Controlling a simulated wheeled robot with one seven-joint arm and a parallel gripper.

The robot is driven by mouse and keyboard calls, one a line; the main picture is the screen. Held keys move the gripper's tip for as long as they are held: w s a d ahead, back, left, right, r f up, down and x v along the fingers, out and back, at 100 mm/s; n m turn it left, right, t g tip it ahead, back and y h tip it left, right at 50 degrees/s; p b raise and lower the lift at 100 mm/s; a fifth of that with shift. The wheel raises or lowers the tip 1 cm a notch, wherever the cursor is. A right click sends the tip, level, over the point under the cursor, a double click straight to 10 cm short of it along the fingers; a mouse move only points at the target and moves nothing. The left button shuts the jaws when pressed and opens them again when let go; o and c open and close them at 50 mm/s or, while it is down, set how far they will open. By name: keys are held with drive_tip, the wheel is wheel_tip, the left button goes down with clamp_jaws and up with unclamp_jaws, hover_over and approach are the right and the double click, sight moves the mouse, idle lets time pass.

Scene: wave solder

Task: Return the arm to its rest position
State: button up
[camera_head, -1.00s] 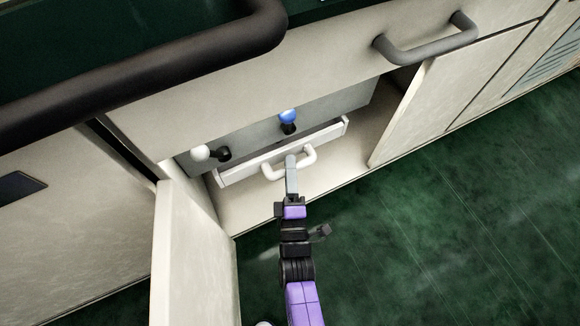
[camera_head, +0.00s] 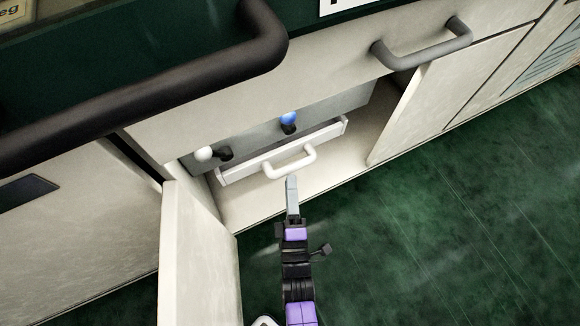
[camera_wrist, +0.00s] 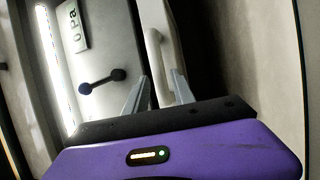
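My gripper (camera_head: 291,180) is in front of the open cabinet, just short of the white drawer handle (camera_head: 291,164), with a small gap in the head view. Its two fingers show spread apart with nothing held between them in the wrist view (camera_wrist: 160,78). The handle also shows beyond the fingers in the wrist view (camera_wrist: 154,58). My purple and black arm reaches in from the bottom of the head view. The small white drawer (camera_head: 238,172) sits low inside the cabinet.
Open cabinet doors stand left (camera_head: 195,255) and right (camera_head: 425,105) of my arm. A blue knob (camera_head: 288,118) and a white knob (camera_head: 204,153) stick out inside. A dark rail (camera_head: 150,80) crosses the upper left. Green floor (camera_head: 440,230) is clear at right.

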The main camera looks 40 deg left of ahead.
drive_tip(key=shift+v, duration=1.1)
